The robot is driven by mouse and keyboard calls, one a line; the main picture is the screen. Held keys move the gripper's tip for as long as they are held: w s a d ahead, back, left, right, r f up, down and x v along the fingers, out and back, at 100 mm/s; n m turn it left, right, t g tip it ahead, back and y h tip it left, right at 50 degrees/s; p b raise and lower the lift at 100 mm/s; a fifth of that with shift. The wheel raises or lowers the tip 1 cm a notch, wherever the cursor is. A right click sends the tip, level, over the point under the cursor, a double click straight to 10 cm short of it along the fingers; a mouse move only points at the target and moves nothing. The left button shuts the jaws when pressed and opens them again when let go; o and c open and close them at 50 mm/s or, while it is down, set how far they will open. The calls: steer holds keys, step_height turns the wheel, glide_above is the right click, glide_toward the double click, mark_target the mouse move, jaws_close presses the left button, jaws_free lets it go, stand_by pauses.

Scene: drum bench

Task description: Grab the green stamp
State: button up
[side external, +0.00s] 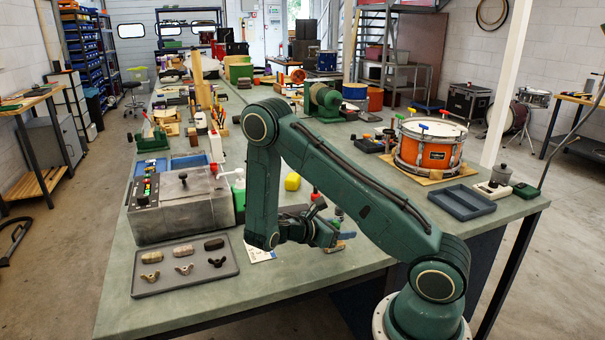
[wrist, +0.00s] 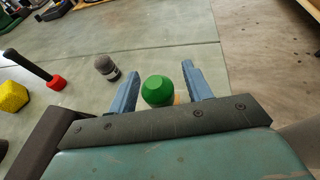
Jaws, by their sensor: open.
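The green stamp (wrist: 158,90) shows its rounded, faceted green top in the wrist view. It stands between the two blue fingers of my gripper (wrist: 160,75), with a gap on each side. A bit of tan shows beside its lower right; the rest of its base is hidden. My gripper is open and empty, with one finger left and one right of the stamp. In the side external view my gripper (side external: 342,236) is low over the bench and hides most of what is around its fingers.
A grey-topped dark object (wrist: 107,67) stands just left of the left finger. Further left are a red-ended tool with a black handle (wrist: 30,65) and a yellow block (wrist: 13,96). A grey tray (side external: 462,203) and an orange drum (side external: 428,150) stand to the right.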

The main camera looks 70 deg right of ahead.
mark_target(339, 242)
steer(key=c, duration=1)
steer(key=shift+r, duration=0.1)
steer(key=shift+c, duration=0.2)
step_height(339, 242, up, 10)
stand_by(0.6)
